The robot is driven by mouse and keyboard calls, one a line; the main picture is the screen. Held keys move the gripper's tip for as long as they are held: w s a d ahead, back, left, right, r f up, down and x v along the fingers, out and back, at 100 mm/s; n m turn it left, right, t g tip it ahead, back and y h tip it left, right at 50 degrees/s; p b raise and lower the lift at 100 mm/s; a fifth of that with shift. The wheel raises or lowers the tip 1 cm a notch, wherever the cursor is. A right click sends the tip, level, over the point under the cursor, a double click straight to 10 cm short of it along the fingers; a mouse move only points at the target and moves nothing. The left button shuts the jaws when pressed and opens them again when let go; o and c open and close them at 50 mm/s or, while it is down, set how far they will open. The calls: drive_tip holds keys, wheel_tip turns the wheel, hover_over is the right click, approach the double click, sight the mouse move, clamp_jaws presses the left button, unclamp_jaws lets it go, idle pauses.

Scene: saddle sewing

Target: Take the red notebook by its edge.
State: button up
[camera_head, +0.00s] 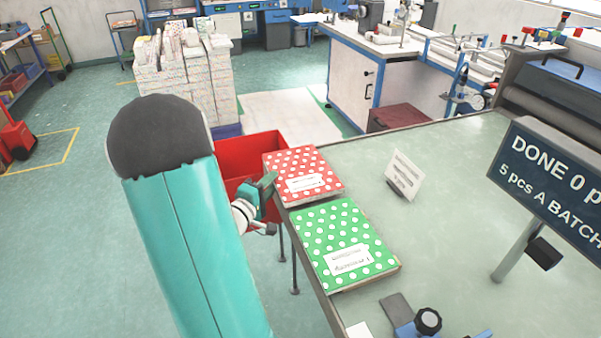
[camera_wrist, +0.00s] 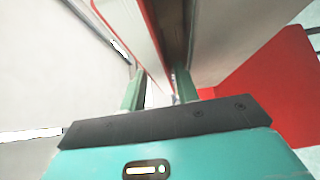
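The red notebook (camera_head: 303,172), with white dots and a white label, lies flat near the left edge of the table, its left side close to my gripper. My gripper (camera_head: 268,184) is at its left front corner in the head view. In the wrist view, the notebook's pale page edge with a red cover line (camera_wrist: 138,32) runs between the two fingers of my gripper (camera_wrist: 160,82). The fingers stand apart, with a narrow gap visible beside the right one. Firm contact on both sides cannot be seen.
A green dotted notebook (camera_head: 345,243) lies just in front of the red one. A red bin (camera_head: 236,170) stands beyond the table's left edge. A small white card stand (camera_head: 404,174) and a dark sign (camera_head: 556,180) are to the right. The middle of the table (camera_head: 440,220) is clear.

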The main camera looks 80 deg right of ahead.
sight(300, 172)
drive_tip(key=x, duration=0.3)
clamp_jaws()
drive_tip(key=shift+r, duration=0.1)
drive_tip(key=shift+w+r, duration=0.1)
